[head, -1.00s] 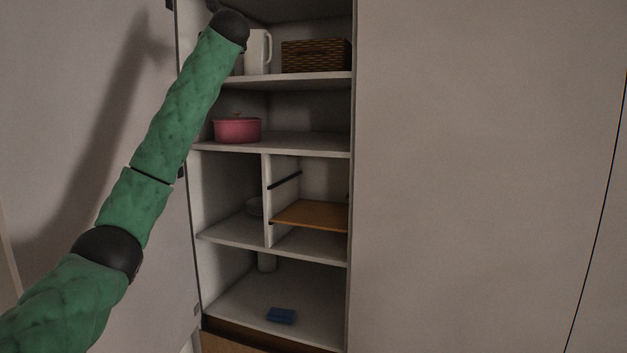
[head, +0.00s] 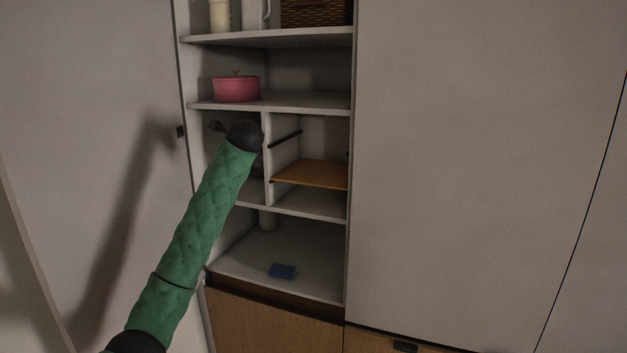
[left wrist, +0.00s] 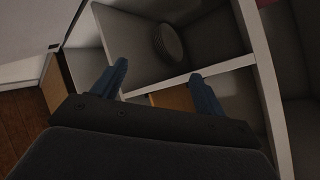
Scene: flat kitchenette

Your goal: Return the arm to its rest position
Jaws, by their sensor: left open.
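My left arm (head: 205,215) is green with black joints and reaches up from the bottom left in the head view. Its black end joint (head: 245,136) is in front of the cupboard's small left compartment. Only a small dark part beyond that joint shows there, and the fingers cannot be made out. In the left wrist view my left gripper (left wrist: 160,82) has two blue fingers spread apart, with nothing between them. The open shelves of the cupboard (head: 270,103) lie beyond it. My right gripper is in neither view.
A pink pot (head: 236,90) stands on the shelf above the arm's end. A wooden board (head: 312,174) lies in the right compartment. A round dish (left wrist: 168,42) shows beyond the fingers. A flat door (head: 480,150) is at right.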

